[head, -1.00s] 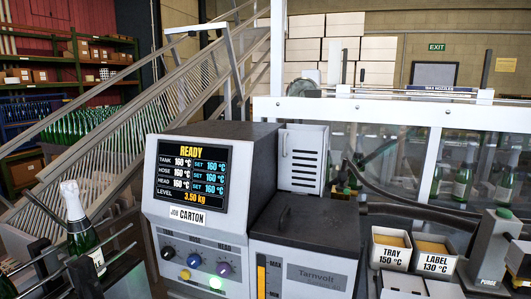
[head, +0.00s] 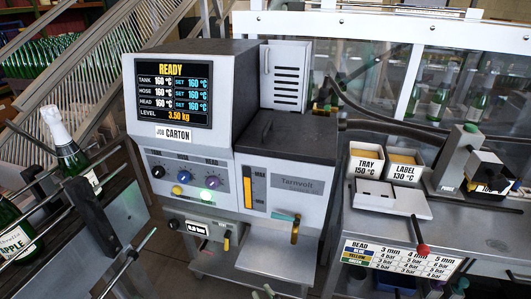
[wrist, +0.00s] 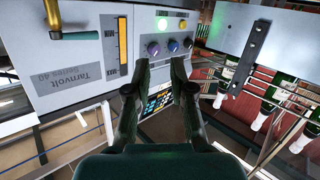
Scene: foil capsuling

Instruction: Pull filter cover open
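The filter cover appears to be the pale louvred panel (head: 286,75) with an upright handle (head: 266,60) on its left side. It stands at the back right of the glue machine (head: 225,110), above the dark tank lid, and looks shut. In the wrist view my gripper (wrist: 161,60) has two dark green fingers apart with nothing between them. They point toward the machine's front, which shows upside down with its knobs (wrist: 153,48) beyond the fingertips. The louvred panel does not show in the wrist view. I cannot clearly make out my gripper in the head view.
The dark tank lid (head: 288,128) lies in front of the panel. A dark hose (head: 390,127) runs to the right. Tray and label pots (head: 366,160) stand right, foil-topped bottles (head: 70,145) left.

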